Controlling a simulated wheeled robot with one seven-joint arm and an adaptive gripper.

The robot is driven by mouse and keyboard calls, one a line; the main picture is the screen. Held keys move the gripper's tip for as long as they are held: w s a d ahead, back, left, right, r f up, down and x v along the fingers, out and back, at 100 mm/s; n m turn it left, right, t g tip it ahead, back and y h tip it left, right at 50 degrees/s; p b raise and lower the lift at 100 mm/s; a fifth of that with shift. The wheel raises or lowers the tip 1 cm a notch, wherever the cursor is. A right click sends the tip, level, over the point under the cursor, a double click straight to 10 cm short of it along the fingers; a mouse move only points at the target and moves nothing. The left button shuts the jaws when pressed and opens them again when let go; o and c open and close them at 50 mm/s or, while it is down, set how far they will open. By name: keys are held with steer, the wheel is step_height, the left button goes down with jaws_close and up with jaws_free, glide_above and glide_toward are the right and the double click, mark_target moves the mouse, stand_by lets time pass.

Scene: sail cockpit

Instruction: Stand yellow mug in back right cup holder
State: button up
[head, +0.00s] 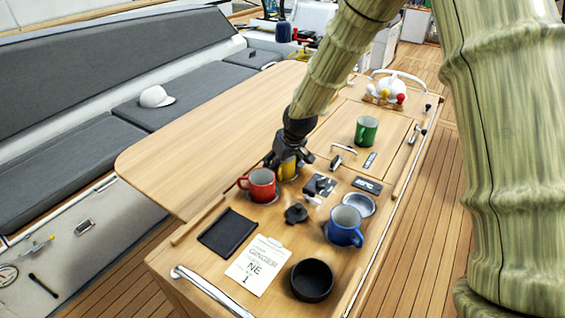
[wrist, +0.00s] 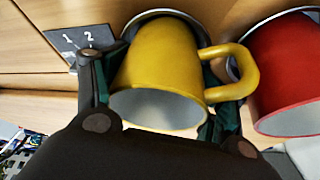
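The yellow mug (head: 288,168) is at the left side of the table, behind the red mug, mostly hidden by my gripper. In the wrist view the yellow mug (wrist: 162,75) fills the middle, its handle to the right and its far end inside a round metal rim (wrist: 150,17). My gripper (head: 286,158) has a finger on each side of the mug, also seen in the wrist view (wrist: 158,95); both appear to touch it. A round steel-rimmed holder (head: 358,204) at the back right, behind the blue mug, looks empty.
The red mug (head: 262,185) stands close to the yellow one. The blue mug (head: 344,227) is at front right. A black knob-like object (head: 296,213), a dark number plate (head: 319,185) and another plate (head: 367,185) lie between. A green mug (head: 366,130) stands farther back.

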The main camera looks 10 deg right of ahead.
steer(key=shift+o, duration=0.6)
steer(key=shift+f, duration=0.5)
steer(key=shift+d, duration=0.1)
steer(key=shift+s+r, duration=0.15)
steer(key=shift+r, duration=0.05)
steer(key=shift+r, duration=0.8)
steer(key=b+v, duration=0.2)
steer(key=v, duration=0.9)
steer(key=shift+r, duration=0.35)
